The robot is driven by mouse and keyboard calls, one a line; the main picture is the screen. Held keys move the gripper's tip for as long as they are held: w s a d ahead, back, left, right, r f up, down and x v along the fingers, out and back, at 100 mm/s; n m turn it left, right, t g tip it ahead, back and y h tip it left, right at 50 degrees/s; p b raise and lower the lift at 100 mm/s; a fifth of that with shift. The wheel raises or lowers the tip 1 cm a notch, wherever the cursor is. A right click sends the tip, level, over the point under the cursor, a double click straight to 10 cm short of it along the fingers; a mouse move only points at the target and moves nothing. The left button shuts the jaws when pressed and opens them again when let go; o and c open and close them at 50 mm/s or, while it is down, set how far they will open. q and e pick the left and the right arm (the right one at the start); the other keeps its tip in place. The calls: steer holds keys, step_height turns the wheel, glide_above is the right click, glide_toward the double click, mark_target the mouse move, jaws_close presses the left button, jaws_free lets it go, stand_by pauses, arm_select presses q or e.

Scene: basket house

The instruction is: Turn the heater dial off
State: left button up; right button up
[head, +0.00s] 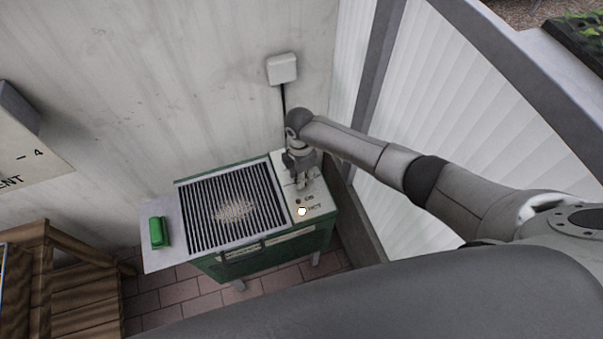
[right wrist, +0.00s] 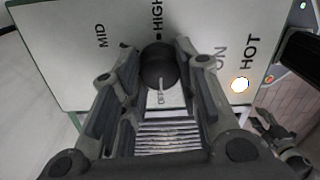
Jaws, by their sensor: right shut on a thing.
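The green heater (head: 270,256) stands against the wall, with a slatted top grille and a pale control panel (head: 318,197) on its right end. In the right wrist view, the round black dial (right wrist: 158,66) sits between my right gripper's fingers (right wrist: 160,72). The gripper is shut on the dial from above. MID and HIGH are printed on the opposite side. The HOT lamp (right wrist: 240,85) glows; it also glows in the head view (head: 302,211).
A green box-like object (head: 157,232) lies on the heater's left side shelf (head: 160,258). A white wall box (head: 282,68) with a black cable is above the heater. Wooden furniture (head: 75,280) stands at the left. A white ribbed panel (head: 460,120) is at the right.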

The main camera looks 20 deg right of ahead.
steer(key=o, duration=1)
steer(key=shift+o, duration=0.2)
step_height(320, 180, up, 12)
steer(key=shift+w, duration=0.2)
